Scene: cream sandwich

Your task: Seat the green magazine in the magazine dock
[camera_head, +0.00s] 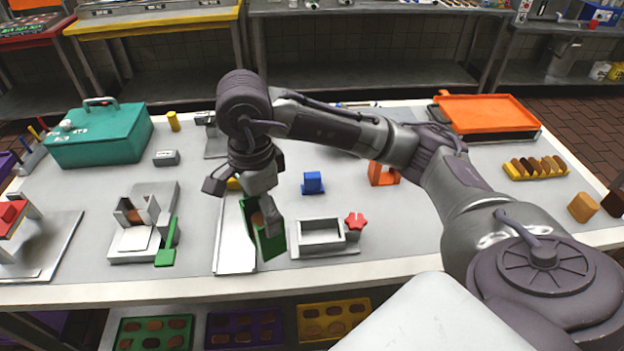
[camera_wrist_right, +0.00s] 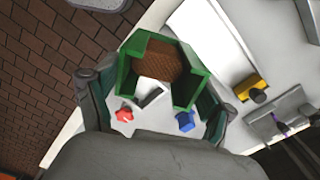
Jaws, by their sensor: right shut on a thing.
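My right gripper (camera_head: 250,200) is shut on the green magazine (camera_head: 270,243). The magazine is an upright, open-topped green box with a brown piece inside. In the right wrist view the magazine (camera_wrist_right: 190,92) sits between both fingers of the gripper (camera_wrist_right: 152,100). In the head view it hangs in front of a long pale plate (camera_head: 232,255) and left of a grey block with a rectangular opening (camera_head: 322,250), which looks like the magazine dock. A red star knob (camera_head: 356,221) is at the dock's right end. The magazine appears apart from the dock. My left gripper is not in view.
A blue block (camera_head: 313,183) and an orange bracket (camera_head: 383,174) stand behind the dock. A grey fixture with a green handle (camera_head: 167,245) is to the left. A teal toolbox (camera_head: 100,138) is at the back left. The table right of the dock has free room.

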